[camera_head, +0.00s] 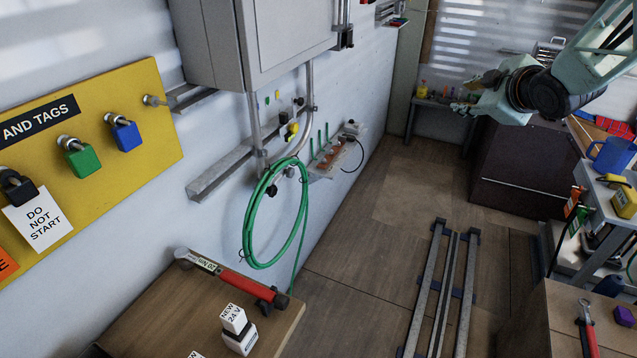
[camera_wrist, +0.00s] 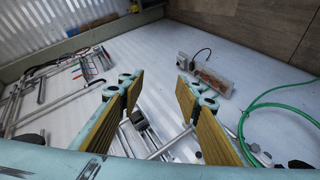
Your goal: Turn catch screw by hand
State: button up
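My gripper (camera_head: 467,106) is at the upper right in the head view, out over the floor and right of the wall cabinet. In the wrist view my gripper (camera_wrist: 155,92) has its two yellow-padded fingers wide apart, with nothing held between them. A dark fitting with a rail (camera_head: 345,38) is on the right side of the grey cabinet (camera_head: 262,40). A grey block-like fitting (camera_wrist: 142,122) shows between the fingers in the wrist view, beyond them and apart from them. I cannot tell which part is the catch screw.
A green hose (camera_head: 250,228) hangs on the wall below the cabinet. A small wall shelf (camera_head: 325,165) is beside it. A wooden table (camera_head: 150,315) with a red-handled tool (camera_head: 245,286) stands at the front. A cart (camera_head: 610,195) stands at the right. Floor rails (camera_head: 465,290) run between.

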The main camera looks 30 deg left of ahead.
jog(key=a+f+n+g+y, duration=0.1)
jog(key=a+f+n+y, duration=0.15)
jog(key=a, duration=0.35)
jog(key=a+f+n+g+y, duration=0.1)
jog(key=a+f, duration=0.3)
jog(key=a, duration=0.1)
jog(key=n+g+y+b, duration=0.2)
jog(key=n+g+y, duration=0.5)
jog(key=n+g, duration=0.4)
send_near(292, 173)
jog(key=shift+a, duration=0.1)
jog(key=shift+s+a+p, duration=0.2)
jog(key=shift+a+p, duration=0.1)
jog(key=shift+a, duration=1)
jog(key=shift+s+a+p, duration=0.15)
jog(key=shift+a+p, duration=0.2)
jog(key=shift+a, duration=0.9)
jog(key=shift+s+a+p, duration=0.2)
jog(key=shift+a+p, duration=0.1)
jog(key=shift+a, duration=1)
jog(key=shift+a+b, duration=0.1)
jog(key=shift+b, duration=0.35)
